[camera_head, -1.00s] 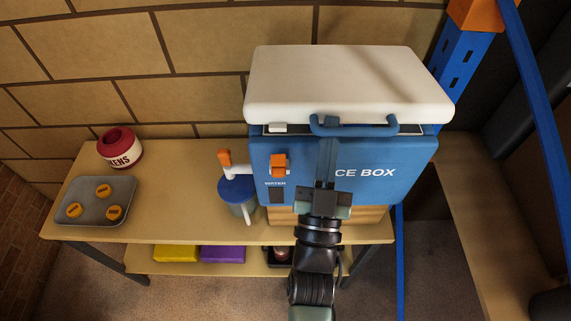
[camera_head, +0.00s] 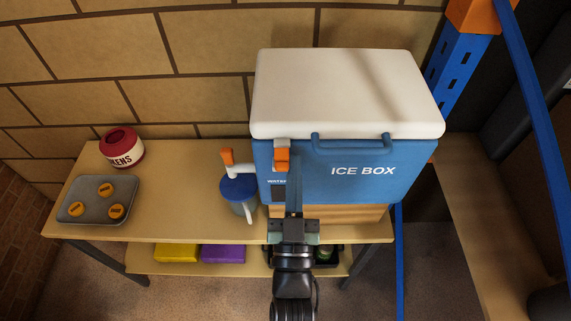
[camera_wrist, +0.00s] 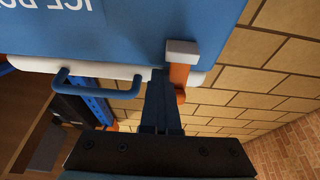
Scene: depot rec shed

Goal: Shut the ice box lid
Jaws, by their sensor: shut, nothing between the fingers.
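The ice box (camera_head: 350,185) is blue with a white lid (camera_head: 345,90) and stands on the table. The lid lies down on the box with no dark gap showing along its front. A blue handle (camera_head: 352,146) runs along the lid's front edge. An orange latch (camera_head: 281,160) with a pale tip sits at the front left; it also shows in the wrist view (camera_wrist: 179,75). My gripper (camera_head: 295,160) is shut and empty, its fingers pointing up just right of the latch. In the wrist view the fingers (camera_wrist: 160,78) are close beside the latch; I cannot tell whether they touch it.
A red and white pot (camera_head: 121,148) and a grey tray (camera_head: 75,207) with orange-yellow discs are further left on the table. A blue rack post (camera_head: 460,65) rises at right.

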